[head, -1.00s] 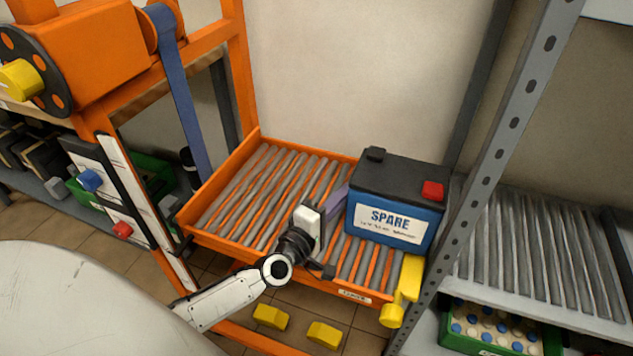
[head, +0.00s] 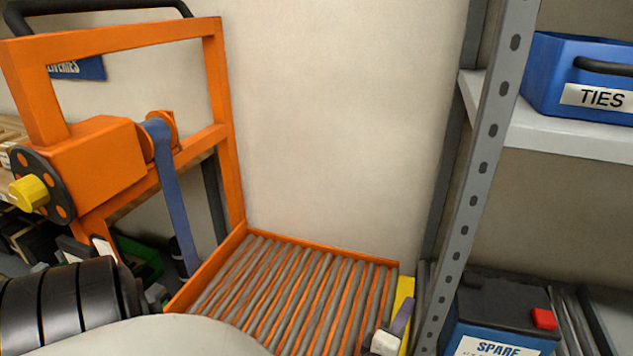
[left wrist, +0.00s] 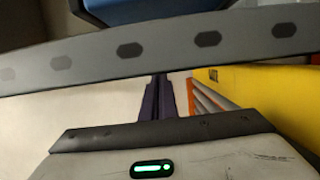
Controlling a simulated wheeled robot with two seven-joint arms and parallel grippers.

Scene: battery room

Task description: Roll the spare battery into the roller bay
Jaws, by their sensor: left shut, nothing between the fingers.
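The spare battery (head: 492,300) is blue with a black top, a red terminal cap and a SPARE label. It stands upright in the roller bay (head: 572,325) of the grey rack, right of the rack post; its lower part is cut off by the picture edge. The orange lift's roller tray (head: 300,290) is empty. My left gripper (head: 402,317) is low by the tray's right end, left of the battery and apart from it. In the left wrist view its purple fingers (left wrist: 157,98) are together with nothing between them. My right gripper is out of view.
The grey perforated rack post (head: 485,170) stands between tray and battery; it crosses close ahead in the left wrist view (left wrist: 165,45). A yellow part (head: 404,290) stands at the tray's right end. A blue TIES bin (head: 580,70) sits on the upper shelf.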

